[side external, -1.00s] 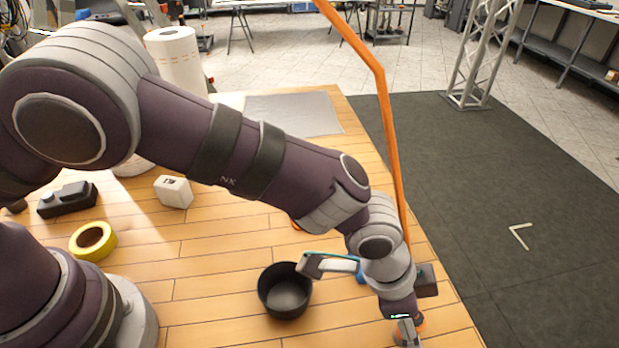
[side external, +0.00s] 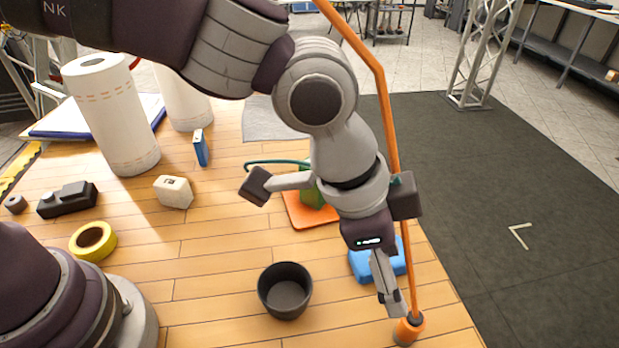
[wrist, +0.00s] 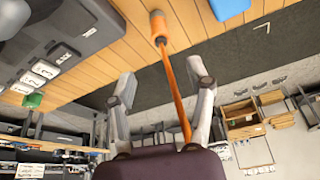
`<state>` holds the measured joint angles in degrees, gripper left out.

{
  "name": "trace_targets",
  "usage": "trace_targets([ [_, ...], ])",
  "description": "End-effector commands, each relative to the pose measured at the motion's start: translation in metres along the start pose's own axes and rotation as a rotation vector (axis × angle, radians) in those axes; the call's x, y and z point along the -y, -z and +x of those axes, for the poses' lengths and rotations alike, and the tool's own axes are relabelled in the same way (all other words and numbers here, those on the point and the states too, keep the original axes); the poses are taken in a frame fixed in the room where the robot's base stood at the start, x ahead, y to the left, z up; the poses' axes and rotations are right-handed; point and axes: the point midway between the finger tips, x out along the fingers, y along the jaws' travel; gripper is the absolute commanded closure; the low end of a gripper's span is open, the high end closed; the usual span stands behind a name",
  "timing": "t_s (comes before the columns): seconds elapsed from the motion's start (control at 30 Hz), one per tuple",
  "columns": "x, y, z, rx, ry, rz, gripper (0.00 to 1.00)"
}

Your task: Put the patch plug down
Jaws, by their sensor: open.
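The patch plug (side external: 407,330) is an orange cylinder with a dark collar, standing on the wooden table near its right front edge. An orange cable (side external: 391,150) rises from it and bends toward the top. In the wrist view the plug (wrist: 157,27) is ahead of the fingers, and its cable runs back between them. My gripper (side external: 389,300) is above and slightly left of the plug in the side view. In the wrist view my gripper (wrist: 161,85) has its two fingers spread apart, with neither touching the plug. The plug's underside is hidden.
A black pot (side external: 285,290) stands left of the plug. A blue block (side external: 362,265) and an orange mat (side external: 297,215) with a green object lie behind. Yellow tape (side external: 93,241), a white block (side external: 173,191) and paper rolls (side external: 110,115) are further left. Bare table lies between pot and plug.

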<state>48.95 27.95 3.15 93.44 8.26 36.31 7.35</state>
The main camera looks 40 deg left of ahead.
Motion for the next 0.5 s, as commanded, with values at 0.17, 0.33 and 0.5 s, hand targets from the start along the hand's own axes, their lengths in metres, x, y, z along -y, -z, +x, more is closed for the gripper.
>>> trace_targets([
  [0.17, 0.028, -0.013, -0.035, -0.016, 0.046, -0.106, 0.47],
  [0.33, 0.085, -0.084, -0.112, -0.051, 0.196, -0.440, 0.47],
  [0.5, 0.094, -0.170, -0.159, -0.079, 0.357, -0.765, 0.47],
])
